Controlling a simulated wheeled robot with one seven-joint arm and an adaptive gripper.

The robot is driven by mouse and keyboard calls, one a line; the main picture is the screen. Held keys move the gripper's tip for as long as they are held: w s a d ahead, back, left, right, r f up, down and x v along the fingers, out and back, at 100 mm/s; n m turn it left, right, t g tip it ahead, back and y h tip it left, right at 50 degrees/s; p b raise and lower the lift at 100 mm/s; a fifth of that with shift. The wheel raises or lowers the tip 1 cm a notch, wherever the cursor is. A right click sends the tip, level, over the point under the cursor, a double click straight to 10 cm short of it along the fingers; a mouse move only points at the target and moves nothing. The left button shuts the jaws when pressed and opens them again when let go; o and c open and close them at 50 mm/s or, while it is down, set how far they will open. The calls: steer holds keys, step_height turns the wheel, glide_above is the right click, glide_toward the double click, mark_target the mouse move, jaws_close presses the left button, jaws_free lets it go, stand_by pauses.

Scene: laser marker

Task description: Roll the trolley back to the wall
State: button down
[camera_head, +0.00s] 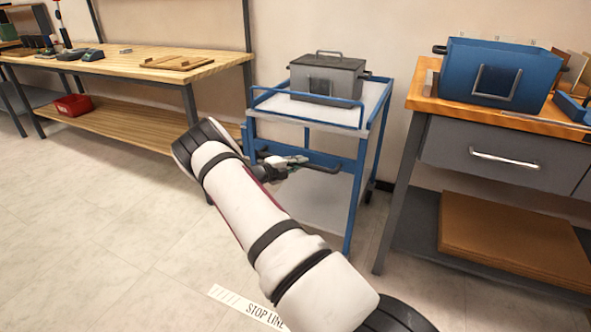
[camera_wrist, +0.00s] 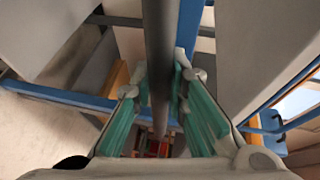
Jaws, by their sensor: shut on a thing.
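The trolley (camera_head: 354,208) is a blue frame with pale shelves, standing close in front of the beige wall (camera_head: 385,35), between two benches. A dark handle bar (camera_head: 343,168) runs across its near side. My gripper (camera_head: 292,163) is shut on this handle, with my arm reaching from the lower right. In the wrist view, the dark bar (camera_wrist: 158,40) passes between the green-padded fingers of my gripper (camera_wrist: 160,98). A grey lidded metal box (camera_head: 328,77) sits on the trolley's top shelf. My arm hides part of the trolley's lower left; its gap to the wall is hard to judge.
A wooden bench (camera_head: 130,66) stands left, with a red bin (camera_head: 73,106) on its lower shelf. A grey workbench (camera_head: 495,160) carrying a blue box (camera_head: 500,72) stands close at right. A "STOP LINE" strip (camera_head: 248,306) lies on the floor in front. Floor at left is clear.

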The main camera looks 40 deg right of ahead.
steer(key=shift+w+d, duration=0.1)
steer(key=shift+d, duration=0.15)
steer(key=c, duration=1.6)
jaws_free()
steer(key=shift+d, duration=0.1)
steer(key=shift+o, duration=0.2)
steer(key=a+r, duration=0.2)
steer(key=a, duration=1)
steer(key=shift+w, duration=0.3)
steer(key=shift+r, duration=0.1)
